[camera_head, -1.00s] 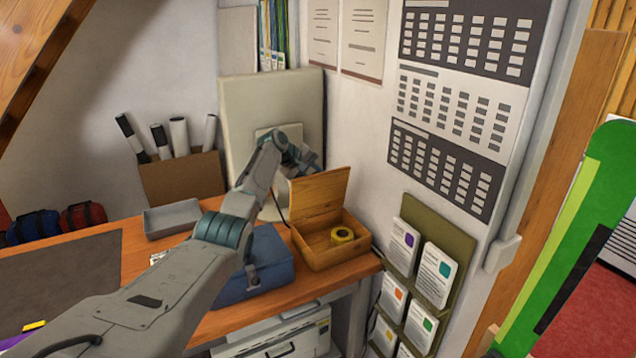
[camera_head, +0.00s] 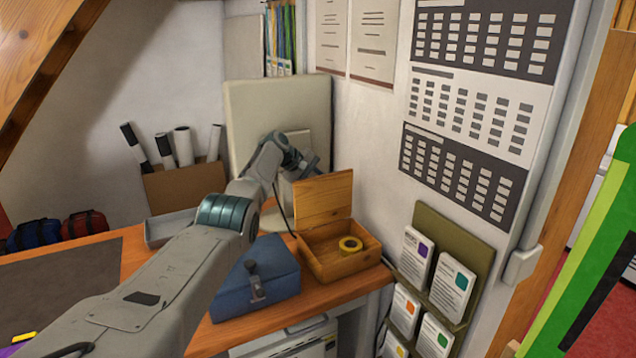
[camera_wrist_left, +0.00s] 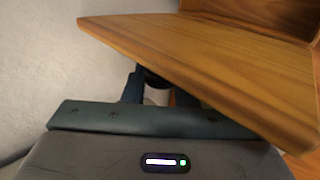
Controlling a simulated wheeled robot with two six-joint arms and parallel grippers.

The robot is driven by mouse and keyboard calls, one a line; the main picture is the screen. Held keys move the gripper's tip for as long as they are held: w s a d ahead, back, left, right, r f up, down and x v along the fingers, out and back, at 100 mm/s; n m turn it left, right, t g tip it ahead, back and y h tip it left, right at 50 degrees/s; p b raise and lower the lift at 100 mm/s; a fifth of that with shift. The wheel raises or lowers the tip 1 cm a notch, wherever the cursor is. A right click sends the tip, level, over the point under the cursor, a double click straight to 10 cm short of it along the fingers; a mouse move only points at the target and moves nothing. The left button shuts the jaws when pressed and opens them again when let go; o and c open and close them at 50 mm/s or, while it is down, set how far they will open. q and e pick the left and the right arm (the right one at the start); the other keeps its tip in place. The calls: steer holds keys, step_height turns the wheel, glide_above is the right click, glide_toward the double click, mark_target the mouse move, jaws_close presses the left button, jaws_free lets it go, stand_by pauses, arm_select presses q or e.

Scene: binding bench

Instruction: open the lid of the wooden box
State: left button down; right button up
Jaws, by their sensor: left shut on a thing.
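The wooden box (camera_head: 340,262) stands at the right end of the bench. Its lid (camera_head: 323,200) is raised, standing roughly upright at the back of the box. My right gripper is not in view.
A blue box (camera_head: 255,280) with a clasp stands just left of the wooden box. A grey tray (camera_head: 168,229) lies behind my left arm. The wall and a card rack (camera_head: 440,265) are close on the right. A pale board (camera_head: 290,105) leans behind.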

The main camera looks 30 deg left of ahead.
arm_select(q)
steer(key=c, duration=1.3)
jaws_free()
steer(key=shift+f, duration=0.1)
steer(key=shift+o, duration=0.6)
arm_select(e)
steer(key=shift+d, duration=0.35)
arm_select(q)
steer(key=shift+b+v, duration=0.3)
steer(key=shift+v, duration=0.5)
steer(key=b+v, duration=0.3)
steer(key=v, duration=0.6)
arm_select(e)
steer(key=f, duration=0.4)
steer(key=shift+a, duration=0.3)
